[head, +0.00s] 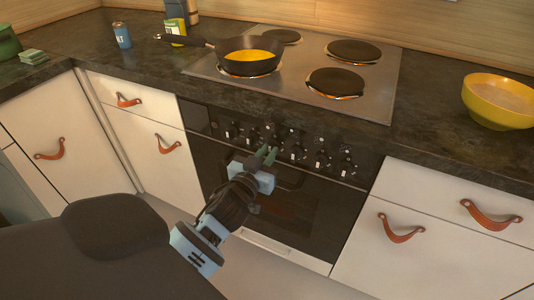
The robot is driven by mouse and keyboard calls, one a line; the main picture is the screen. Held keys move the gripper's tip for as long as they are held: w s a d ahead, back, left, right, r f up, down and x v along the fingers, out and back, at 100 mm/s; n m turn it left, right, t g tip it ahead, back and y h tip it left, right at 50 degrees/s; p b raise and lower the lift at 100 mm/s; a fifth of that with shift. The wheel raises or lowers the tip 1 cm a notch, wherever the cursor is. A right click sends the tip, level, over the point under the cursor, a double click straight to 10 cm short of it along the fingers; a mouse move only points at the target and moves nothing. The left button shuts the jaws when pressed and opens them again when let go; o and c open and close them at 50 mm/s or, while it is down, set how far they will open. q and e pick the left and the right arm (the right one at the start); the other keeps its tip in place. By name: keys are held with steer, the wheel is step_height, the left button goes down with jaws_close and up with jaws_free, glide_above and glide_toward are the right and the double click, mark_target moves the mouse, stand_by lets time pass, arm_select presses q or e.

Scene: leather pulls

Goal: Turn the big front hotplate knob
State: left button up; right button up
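A row of small dark knobs (297,151) with pale markings runs along the black control panel (362,171) of the oven under the cooktop (300,75). The markings are too small to read, so I cannot tell which knob belongs to the big front hotplate (335,83). My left gripper (268,154) points up at the panel, just in front of and below the middle knobs. My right gripper is out of view.
A black pan (249,59) with yellow contents stands on the front left hotplate, its handle pointing left. A yellow bowl (497,101) stands on the counter at right. A blue can (121,35) stands at back left. Leather pulls (401,229) stick out from the drawers.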

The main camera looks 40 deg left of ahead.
arm_select(q)
jaws_close()
steer(key=shift+m, duration=0.3)
steer(key=m+p, duration=0.1)
steer(key=m, duration=0.1)
steer(key=shift+m+p, duration=0.3)
steer(key=m+p, duration=0.1)
steer(key=m, duration=0.1)
steer(key=shift+d+m, duration=0.1)
steer(key=shift+m, duration=0.3)
steer(key=m, duration=0.3)
steer(key=shift+p, duration=0.35)
steer(key=shift+f+m, duration=0.1)
steer(key=shift+m, duration=1.4)
